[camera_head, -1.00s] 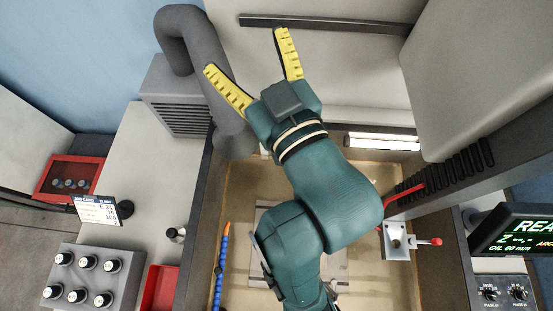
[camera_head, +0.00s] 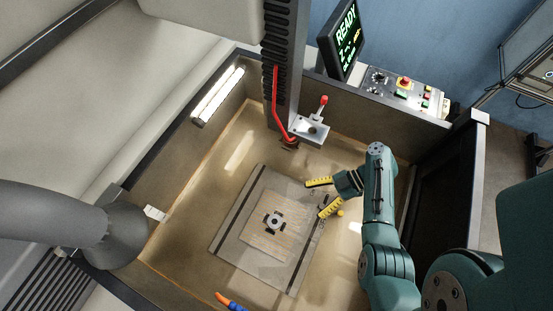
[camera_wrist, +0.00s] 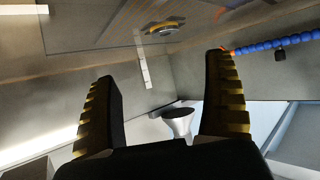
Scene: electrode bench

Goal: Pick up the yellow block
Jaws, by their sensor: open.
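I cannot make out a clear yellow block in either view. A small yellow spot (camera_head: 340,213) shows beside the lower finger in the head view; I cannot tell whether it is a block or part of something else. My gripper (camera_head: 314,200) is open, with yellow ribbed fingers pointing left over the right edge of the grey plate (camera_head: 228,233). In the wrist view my gripper (camera_wrist: 160,68) has its fingers wide apart, with nothing held between them.
A round fixture (camera_head: 274,222) sits mid-plate inside the walled tank. A head with a red-tipped lever (camera_head: 311,130) stands behind. A grey duct (camera_head: 50,225) is at left. A blue segmented hose (camera_wrist: 268,45) shows in the wrist view.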

